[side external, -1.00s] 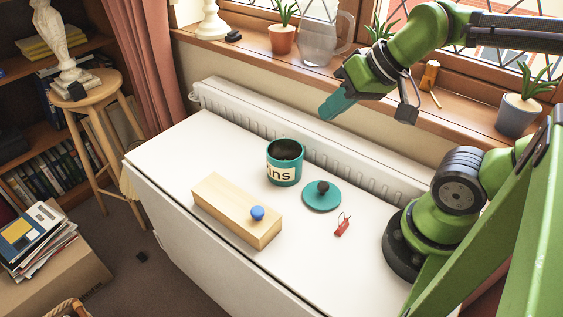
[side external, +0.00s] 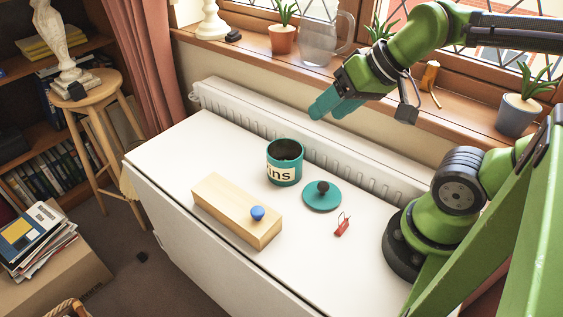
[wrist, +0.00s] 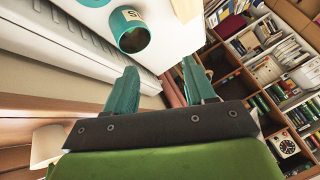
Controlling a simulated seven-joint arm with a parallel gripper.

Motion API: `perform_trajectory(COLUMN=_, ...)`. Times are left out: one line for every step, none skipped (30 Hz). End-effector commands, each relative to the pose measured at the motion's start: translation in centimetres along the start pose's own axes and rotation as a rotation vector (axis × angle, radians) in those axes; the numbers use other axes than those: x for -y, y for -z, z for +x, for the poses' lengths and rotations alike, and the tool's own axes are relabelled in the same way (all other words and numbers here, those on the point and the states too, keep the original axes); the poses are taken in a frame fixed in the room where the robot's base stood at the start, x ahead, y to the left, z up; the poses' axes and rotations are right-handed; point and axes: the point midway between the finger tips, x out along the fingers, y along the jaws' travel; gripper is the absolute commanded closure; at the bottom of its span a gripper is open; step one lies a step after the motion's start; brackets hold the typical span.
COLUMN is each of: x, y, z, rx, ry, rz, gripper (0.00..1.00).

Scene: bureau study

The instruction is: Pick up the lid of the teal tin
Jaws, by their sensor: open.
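The teal tin (side external: 284,166) stands upright and open on the white table, with a cream label on its side. It also shows at the top of the wrist view (wrist: 131,34). Its round teal lid (side external: 322,198) lies flat on the table to the right of the tin, dark knob up. In the wrist view a sliver of teal at the top edge may be the lid. My gripper (side external: 333,105) is open and empty, its teal fingers in the air above and behind the tin, near the window sill. Both fingers show apart in the wrist view (wrist: 160,83).
A wooden box (side external: 236,210) with a blue knob lies left of the lid. A small red clip (side external: 342,226) lies right of it. A white radiator (side external: 300,135) runs behind the table (side external: 300,265). A glass jug (side external: 319,40) and potted plants stand on the sill.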

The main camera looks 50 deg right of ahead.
Motion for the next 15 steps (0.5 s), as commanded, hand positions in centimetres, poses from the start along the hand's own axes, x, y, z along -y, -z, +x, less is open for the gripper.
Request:
perform_trajectory(x=0.0, y=0.0, z=0.0, rx=0.000, ry=0.000, rz=0.000, gripper=0.39)
perform_trajectory(x=0.0, y=0.0, z=0.0, rx=0.000, ry=0.000, rz=0.000, gripper=0.39)
perform_trajectory(x=0.0, y=0.0, z=0.0, rx=0.000, ry=0.000, rz=0.000, gripper=0.39)
perform_trajectory(x=0.0, y=0.0, z=0.0, rx=0.000, ry=0.000, rz=0.000, gripper=0.39)
perform_trajectory(x=0.0, y=0.0, z=0.0, rx=0.000, ry=0.000, rz=0.000, gripper=0.39)
perform_trajectory(x=0.0, y=0.0, z=0.0, rx=0.000, ry=0.000, rz=0.000, gripper=0.39)
perform_trajectory(x=0.0, y=0.0, z=0.0, rx=0.000, ry=0.000, rz=0.000, gripper=0.39)
perform_trajectory(x=0.0, y=0.0, z=0.0, rx=0.001, ry=0.000, rz=0.001, gripper=0.39)
perform_trajectory(x=0.0, y=-0.1, z=0.1, rx=0.007, ry=-0.004, rz=0.006, gripper=0.39)
perform_trajectory(x=0.0, y=-0.3, z=0.3, rx=0.018, ry=-0.011, rz=0.015, gripper=0.39)
perform_trajectory(x=-0.1, y=-0.7, z=0.7, rx=0.035, ry=-0.023, rz=0.027, gripper=0.39)
perform_trajectory(x=-0.1, y=-1.3, z=1.3, rx=0.069, ry=-0.045, rz=0.056, gripper=0.39)
perform_trajectory(x=-0.2, y=-1.9, z=1.8, rx=0.100, ry=-0.067, rz=0.083, gripper=0.39)
perform_trajectory(x=-0.3, y=-2.7, z=2.4, rx=0.137, ry=-0.093, rz=0.117, gripper=0.39)
perform_trajectory(x=-0.5, y=-3.8, z=3.2, rx=0.188, ry=-0.132, rz=0.165, gripper=0.39)
